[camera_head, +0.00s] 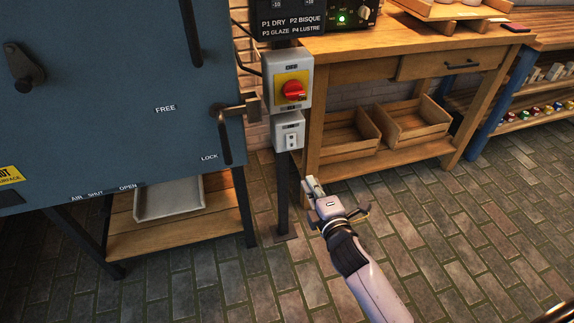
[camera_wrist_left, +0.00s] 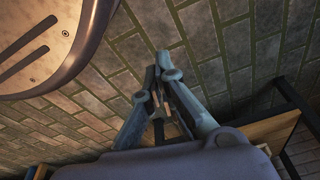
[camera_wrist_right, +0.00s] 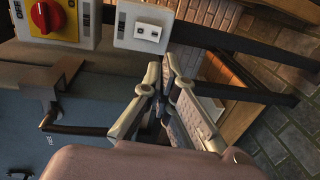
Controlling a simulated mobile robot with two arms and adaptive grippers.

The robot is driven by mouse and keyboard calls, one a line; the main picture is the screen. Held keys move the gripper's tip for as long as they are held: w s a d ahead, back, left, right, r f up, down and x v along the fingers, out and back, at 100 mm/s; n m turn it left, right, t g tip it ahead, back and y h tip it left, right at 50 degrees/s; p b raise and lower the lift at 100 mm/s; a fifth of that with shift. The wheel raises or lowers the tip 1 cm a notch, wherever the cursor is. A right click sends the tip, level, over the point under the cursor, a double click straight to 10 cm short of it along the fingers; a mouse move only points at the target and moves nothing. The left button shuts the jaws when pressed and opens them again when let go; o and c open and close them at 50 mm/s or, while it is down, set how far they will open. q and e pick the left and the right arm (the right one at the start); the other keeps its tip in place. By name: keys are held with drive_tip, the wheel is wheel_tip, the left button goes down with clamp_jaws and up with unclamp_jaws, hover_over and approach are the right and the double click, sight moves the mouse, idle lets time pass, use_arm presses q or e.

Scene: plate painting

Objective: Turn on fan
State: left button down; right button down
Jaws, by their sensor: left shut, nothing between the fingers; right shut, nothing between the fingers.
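A small grey switch box (camera_head: 289,132) with a white rocker switch (camera_head: 291,141) is mounted on a dark post, below a larger box with a red rotary knob (camera_head: 294,91). Its small label is too small to read. The same small box (camera_wrist_right: 127,28) and its rocker (camera_wrist_right: 148,32) show in the right wrist view. My right gripper (camera_head: 312,185) is shut and empty, below and slightly right of the small box, apart from it. Its fingertips (camera_wrist_right: 162,62) point towards the box. My left gripper (camera_wrist_left: 163,65) is shut and empty over the brick floor, outside the head view.
A blue kiln (camera_head: 120,90) with a lock handle (camera_head: 224,130) stands at the left. A control panel (camera_head: 345,17) with a green light is above. A wooden workbench (camera_head: 385,40) with crates on its shelf stands behind. The floor at right is clear.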

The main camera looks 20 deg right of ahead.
sight(292, 147)
drive_tip(key=shift+w+r, duration=0.1)
